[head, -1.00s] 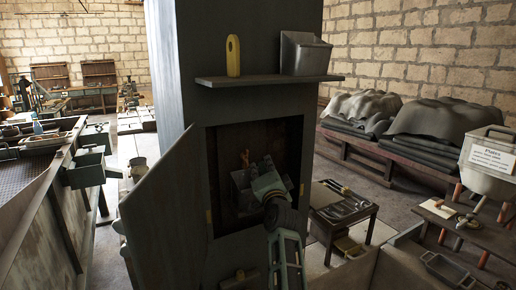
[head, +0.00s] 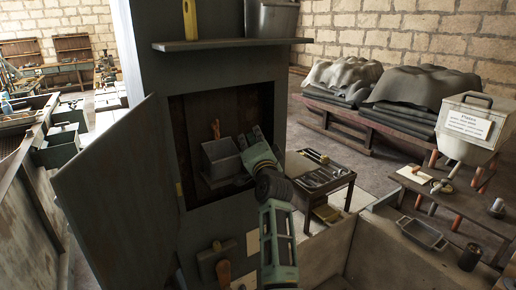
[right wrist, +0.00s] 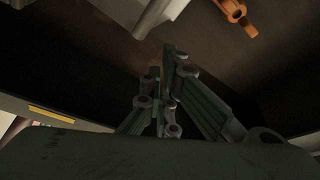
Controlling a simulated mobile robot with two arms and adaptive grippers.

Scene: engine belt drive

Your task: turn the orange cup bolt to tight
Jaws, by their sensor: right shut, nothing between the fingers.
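An orange piece (head: 216,128), which may be the orange cup bolt, stands upright inside the dark cabinet recess, behind a grey open box. An orange part with a round hole (right wrist: 238,12) also shows at the top right of the right wrist view; I cannot tell if it is the same piece. My right gripper (head: 249,138) reaches into the recess at the right of the grey box, apart from the orange piece. In the right wrist view its fingers (right wrist: 174,55) are together and empty. My left gripper is not in view.
The grey box (head: 222,160) sits in the recess, close beside my right gripper. The cabinet door (head: 120,195) stands open at the left. A shelf (head: 230,44) juts out above the opening. A small table with tools (head: 322,180) stands to the right.

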